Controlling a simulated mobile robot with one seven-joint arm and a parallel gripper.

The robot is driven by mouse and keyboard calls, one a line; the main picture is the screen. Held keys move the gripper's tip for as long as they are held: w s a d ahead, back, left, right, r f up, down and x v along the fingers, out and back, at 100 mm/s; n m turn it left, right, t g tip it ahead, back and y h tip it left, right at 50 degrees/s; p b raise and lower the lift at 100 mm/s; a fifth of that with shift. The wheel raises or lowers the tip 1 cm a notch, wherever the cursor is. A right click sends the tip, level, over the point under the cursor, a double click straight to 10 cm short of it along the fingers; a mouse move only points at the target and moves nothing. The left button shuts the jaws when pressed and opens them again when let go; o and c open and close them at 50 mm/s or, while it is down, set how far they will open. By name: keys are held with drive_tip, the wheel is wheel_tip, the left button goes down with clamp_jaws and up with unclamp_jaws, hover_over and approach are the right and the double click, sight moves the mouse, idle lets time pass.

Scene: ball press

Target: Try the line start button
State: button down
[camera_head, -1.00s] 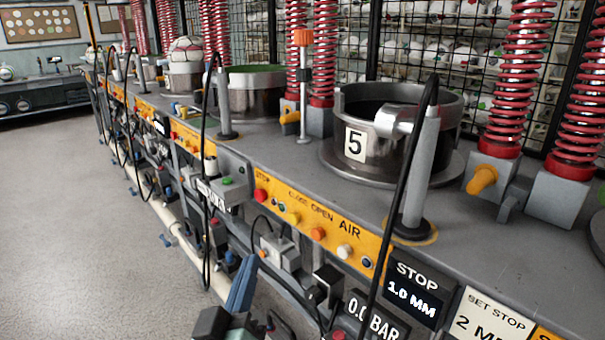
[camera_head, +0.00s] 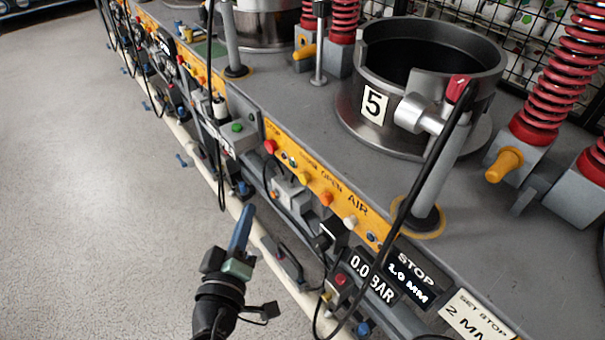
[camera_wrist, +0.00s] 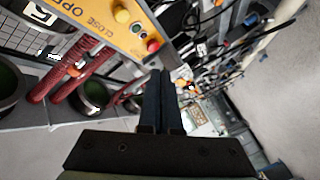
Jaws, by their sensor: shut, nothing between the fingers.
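A green button (camera_head: 237,127) sits on top of a grey box (camera_head: 240,140) at the bench's front edge in the head view. I cannot read a line start label; the box's label is partly hidden. A red button (camera_head: 270,146) is on the yellow panel (camera_head: 313,181) to its right, and a red button (camera_wrist: 153,46) also shows on the panel in the wrist view. My gripper (camera_head: 248,210) has blue fingers pressed together, empty, in front of the bench and below the green button, apart from it. The fingers (camera_wrist: 160,76) also show shut in the wrist view.
A cylinder marked 5 (camera_head: 373,104) stands on the grey bench top. Displays reading STOP 1.0 MM (camera_head: 410,280) and 0.0 BAR (camera_head: 372,278) are at the front right. Black cables hang over the bench front. Open floor (camera_head: 80,200) lies to the left.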

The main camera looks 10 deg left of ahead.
sight(304, 179)
drive_tip(key=w+d+p, duration=0.4)
drive_tip(key=w+d, duration=0.1)
drive_tip(key=w, duration=0.2)
drive_tip(key=shift+d, duration=0.2)
idle(2.1)
drive_tip(key=shift+w+d, duration=0.3)
drive_tip(key=shift+w, duration=0.05)
drive_tip(key=shift+w+d+p, duration=0.3)
drive_tip(key=shift+w+p, duration=0.1)
drive_tip(key=shift+p, duration=0.05)
idle(0.9)
drive_tip(key=shift+s, duration=0.1)
drive_tip(key=shift+s+a+b, duration=0.55)
drive_tip(key=shift+s, duration=0.1)
drive_tip(key=shift+a, duration=0.1)
